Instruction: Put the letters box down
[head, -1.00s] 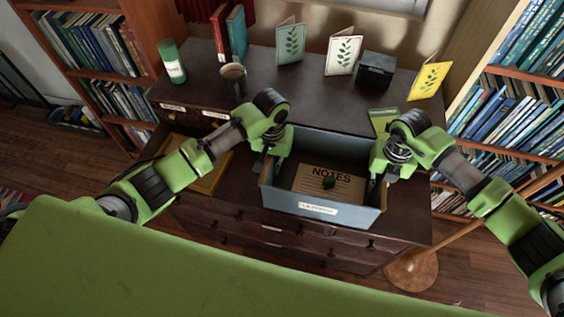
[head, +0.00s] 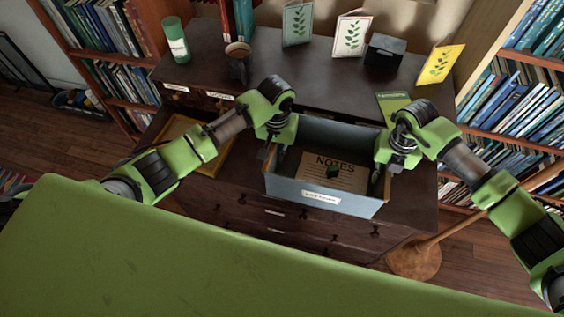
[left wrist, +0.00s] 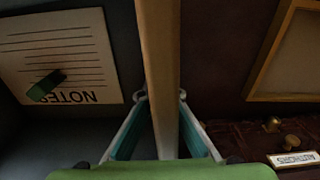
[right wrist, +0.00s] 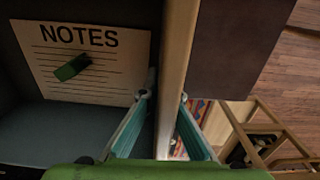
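The letters box (head: 315,200) is an open blue-grey box with a white label on its front, too small to read surely. It is at the middle of the head view, over the front part of the dark desk. A NOTES card (head: 350,176) with a small green object on it lies inside. My left gripper (head: 268,152) is shut on the box's left wall (left wrist: 158,60). My right gripper (head: 387,168) is shut on its right wall (right wrist: 178,60). The fingers straddle each wall. The box looks about level; I cannot tell whether its underside touches the desk.
A wooden frame (head: 205,150) lies left of the letters box. A green booklet (head: 393,106) lies behind my right gripper. Bookcases flank the desk.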

